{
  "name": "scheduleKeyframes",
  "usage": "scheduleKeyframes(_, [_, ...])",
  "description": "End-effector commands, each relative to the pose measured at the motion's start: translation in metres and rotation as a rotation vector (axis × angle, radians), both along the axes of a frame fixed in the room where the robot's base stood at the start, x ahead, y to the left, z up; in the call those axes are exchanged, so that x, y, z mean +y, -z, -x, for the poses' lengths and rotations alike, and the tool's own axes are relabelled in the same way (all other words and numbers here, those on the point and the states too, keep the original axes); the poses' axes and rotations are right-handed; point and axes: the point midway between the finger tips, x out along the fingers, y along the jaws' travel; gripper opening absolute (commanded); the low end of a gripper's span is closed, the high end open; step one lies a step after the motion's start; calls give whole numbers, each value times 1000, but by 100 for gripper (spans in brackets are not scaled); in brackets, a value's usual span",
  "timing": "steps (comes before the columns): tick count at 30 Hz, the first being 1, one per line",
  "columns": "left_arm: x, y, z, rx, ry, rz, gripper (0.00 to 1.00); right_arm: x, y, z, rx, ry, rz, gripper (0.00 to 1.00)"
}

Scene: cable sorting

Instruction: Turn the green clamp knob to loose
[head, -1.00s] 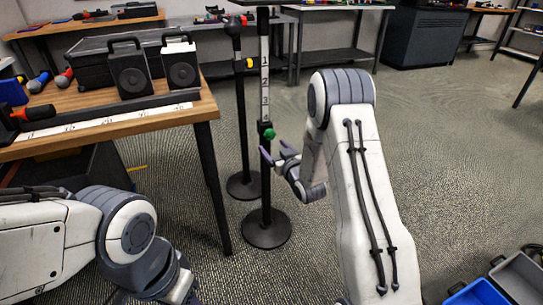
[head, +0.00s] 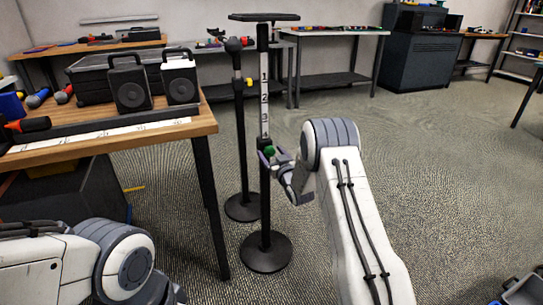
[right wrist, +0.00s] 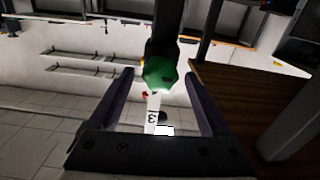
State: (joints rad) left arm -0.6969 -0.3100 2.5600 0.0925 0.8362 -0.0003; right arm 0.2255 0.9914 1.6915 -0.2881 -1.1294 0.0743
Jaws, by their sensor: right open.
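The green clamp knob (head: 270,151) sits on a black stand pole (head: 263,190) below a white strip (head: 264,97) marked 1, 2 and 3. It also shows in the right wrist view (right wrist: 160,74), near the upper middle, between the fingers. My right gripper (head: 269,156) is open, with its fingers around the knob in the head view. In the right wrist view a gap shows on each side of the knob, so neither finger is seen touching it. My left arm shows at the lower left of the head view, but its gripper is out of view.
A second stand with a yellow knob (head: 248,82) is just behind the pole. A wooden table (head: 120,137) with two black speakers (head: 130,85) is at the left. A flat black plate (head: 264,17) tops the pole.

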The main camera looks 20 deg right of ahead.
Motion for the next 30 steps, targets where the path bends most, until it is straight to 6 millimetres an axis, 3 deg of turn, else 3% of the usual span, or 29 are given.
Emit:
scheduleKeyframes(7, [0,0,0,0,0,0,50,0,0,-1,1,0,0,82])
scheduleKeyframes(12, [0,0,0,0,0,0,50,0,0,-1,1,0,0,16])
scheduleKeyframes(13, [0,0,0,0,0,0,50,0,0,0,1,0,0,5])
scheduleKeyframes(14, [0,0,0,0,0,0,50,0,0,0,1,0,0,0])
scheduleKeyframes(30, [0,5,0,0,0,0,50,0,0,0,-4,0,140,0])
